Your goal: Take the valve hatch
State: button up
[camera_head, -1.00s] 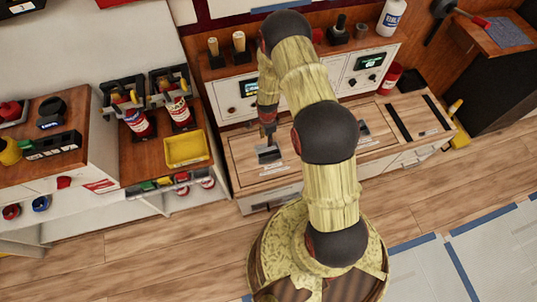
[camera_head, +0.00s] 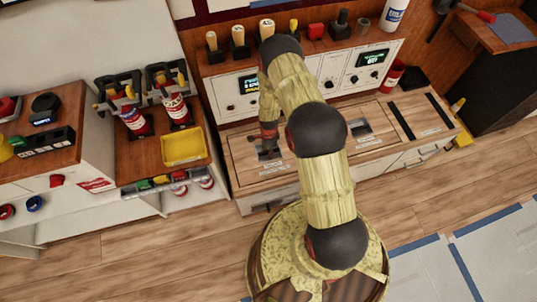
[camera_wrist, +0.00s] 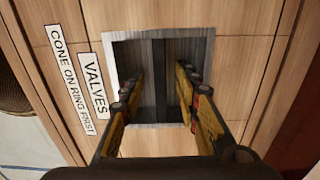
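The valve hatch is a wooden panel (camera_head: 240,153) in the counter top, left of a similar panel with its own recessed pull. In the wrist view the hatch (camera_wrist: 238,55) has a label (camera_wrist: 93,84) reading VALVES. A square metal recess with a dark upright bar (camera_wrist: 160,75) is set in it. My gripper (camera_wrist: 160,83) is open, its two fingers at the recess, one on each side of the bar with gaps between. I cannot tell how deep the fingertips reach. In the head view my gripper (camera_head: 268,152) is over the hatch pull, partly hiding it.
A second label (camera_wrist: 70,79) reads CONE ON RING FIRST. A control panel (camera_head: 300,85) with displays and knobs stands behind the counter. A yellow tray (camera_head: 184,146) and red bottles (camera_head: 133,121) are to the left. A red can (camera_head: 392,76) stands at right.

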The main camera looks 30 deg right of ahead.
jog(key=shift+r, duration=0.1)
jog(key=c, duration=0.8)
grip_shut()
jog(key=shift+w, duration=0.1)
